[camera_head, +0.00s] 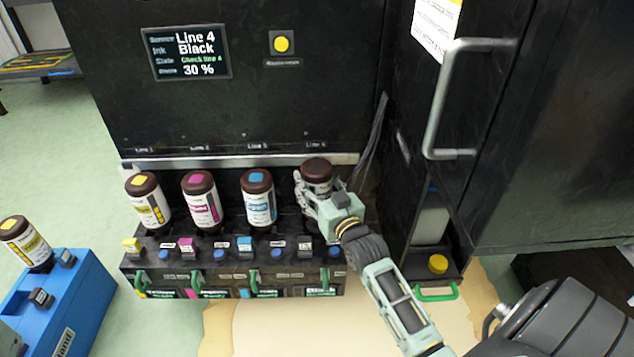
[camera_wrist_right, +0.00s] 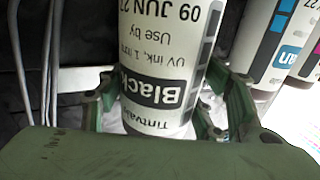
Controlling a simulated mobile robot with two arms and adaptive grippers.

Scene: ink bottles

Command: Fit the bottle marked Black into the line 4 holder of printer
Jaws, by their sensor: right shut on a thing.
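The bottle marked Black (camera_head: 317,171) has a dark brown cap and stands about upright at the line 4 place, the rightmost of the printer's holder row (camera_head: 235,284). My right gripper (camera_head: 318,196) is shut around its body. In the right wrist view the white label (camera_wrist_right: 168,60) reads Black, upside down, between the fingers (camera_wrist_right: 165,112). The bottle's foot is hidden in the head view, so I cannot tell whether it is fully seated. The printer's screen (camera_head: 188,52) shows Line 4, Black, Check line 4, 30 %.
Yellow (camera_head: 148,200), magenta (camera_head: 202,200) and cyan (camera_head: 258,198) bottles stand in the holders to the left. The cyan one is close beside my gripper in the wrist view (camera_wrist_right: 268,45). A blue carrier (camera_head: 75,300) with a yellow-marked bottle (camera_head: 25,243) is at lower left. Cables hang behind.

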